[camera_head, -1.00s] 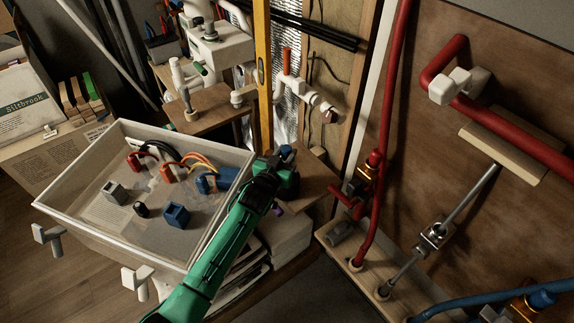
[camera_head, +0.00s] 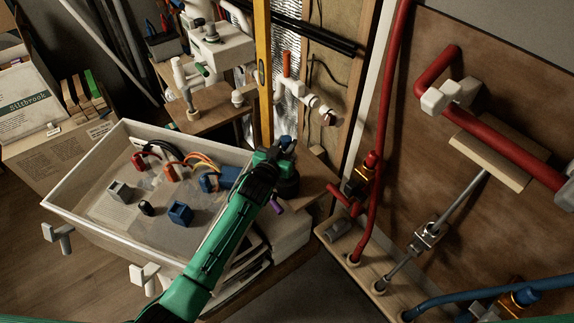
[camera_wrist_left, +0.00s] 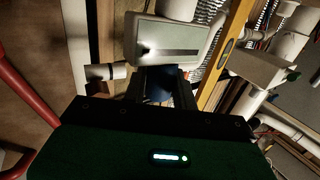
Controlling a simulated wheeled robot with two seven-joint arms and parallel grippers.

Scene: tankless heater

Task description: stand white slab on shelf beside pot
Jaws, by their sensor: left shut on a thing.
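My left gripper (camera_head: 282,148) reaches in over the tray's right edge, with its tip near the wooden shelf (camera_head: 318,188). Its jaws are shut on a small dark blue thing, which shows between the fingers in the left wrist view (camera_wrist_left: 158,84). A flat white slab-like block (camera_wrist_left: 168,40) with a grey stripe shows just past the fingertips there; I cannot tell whether it touches them. I cannot pick out a separate white slab in the head view. I cannot identify the pot for sure; a dark rounded shape (camera_head: 288,187) sits just below the gripper. My right gripper is not in view.
A white tray (camera_head: 92,228) holds several small parts. A yellow level (camera_head: 262,70) stands behind the gripper, beside a white box with pipes (camera_head: 226,50). A white pipe tee (camera_head: 312,101) is behind. Red pipes (camera_head: 384,110) stand at the right.

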